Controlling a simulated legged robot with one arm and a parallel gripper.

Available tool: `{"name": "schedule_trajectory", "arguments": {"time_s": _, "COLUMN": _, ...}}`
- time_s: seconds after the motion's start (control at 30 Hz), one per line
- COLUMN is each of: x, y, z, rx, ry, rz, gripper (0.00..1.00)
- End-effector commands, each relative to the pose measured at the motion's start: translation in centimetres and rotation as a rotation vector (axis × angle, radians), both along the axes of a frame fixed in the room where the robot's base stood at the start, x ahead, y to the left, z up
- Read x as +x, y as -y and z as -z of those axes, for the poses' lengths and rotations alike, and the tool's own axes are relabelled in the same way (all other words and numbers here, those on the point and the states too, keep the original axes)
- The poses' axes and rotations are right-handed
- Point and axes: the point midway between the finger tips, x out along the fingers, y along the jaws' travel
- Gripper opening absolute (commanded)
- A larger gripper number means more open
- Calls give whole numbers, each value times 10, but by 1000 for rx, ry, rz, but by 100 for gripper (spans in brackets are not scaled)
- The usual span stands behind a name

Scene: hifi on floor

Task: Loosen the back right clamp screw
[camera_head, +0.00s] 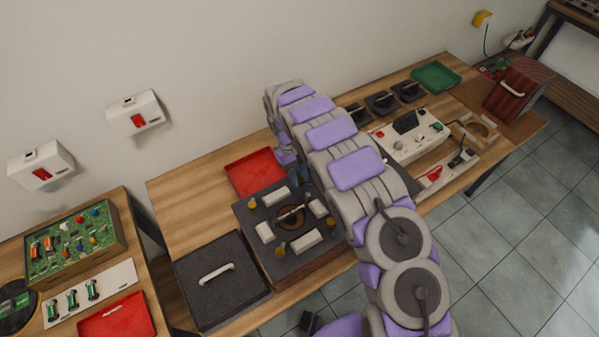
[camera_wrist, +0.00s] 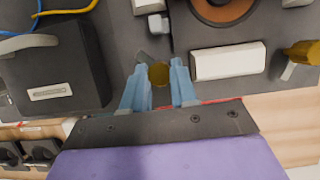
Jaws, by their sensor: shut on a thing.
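The dark plate (camera_head: 256,236) holds white blocks and a round centre with a copper-brown ring (camera_wrist: 224,10). My gripper (camera_wrist: 159,88) has pale blue fingers on either side of a brass clamp screw (camera_wrist: 159,74) at the plate's back right corner. The fingers are shut on its head. In the head view my gripper (camera_head: 298,174) is partly covered by my arm, and this screw cannot be made out. Other brass screws show at the back left (camera_head: 252,203), front left (camera_head: 281,248) and front right (camera_head: 331,222). The back left one also shows in the wrist view (camera_wrist: 302,53).
A red tray (camera_head: 254,174) lies behind the plate. A black mesh lid (camera_head: 222,280) with a pale handle lies front left. A dark box (camera_wrist: 60,80) and yellow and blue cables (camera_wrist: 65,11) are close beside my gripper. A cream control unit (camera_head: 408,140) stands right.

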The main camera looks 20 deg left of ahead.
Motion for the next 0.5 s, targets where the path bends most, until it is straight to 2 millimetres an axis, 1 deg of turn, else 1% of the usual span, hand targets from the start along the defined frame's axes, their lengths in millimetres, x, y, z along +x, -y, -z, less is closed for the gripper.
{"name": "schedule_trajectory", "arguments": {"time_s": 0.03, "x": 2, "y": -2, "z": -4, "rx": 5, "ry": 8, "rz": -39, "gripper": 0}}
{"name": "schedule_trajectory", "arguments": {"time_s": 0.2, "x": 1, "y": -2, "z": -4, "rx": 4, "ry": 6, "rz": -162, "gripper": 0}}
{"name": "schedule_trajectory", "arguments": {"time_s": 0.5, "x": 1, "y": -2, "z": -3, "rx": 4, "ry": 8, "rz": -300, "gripper": 0}}
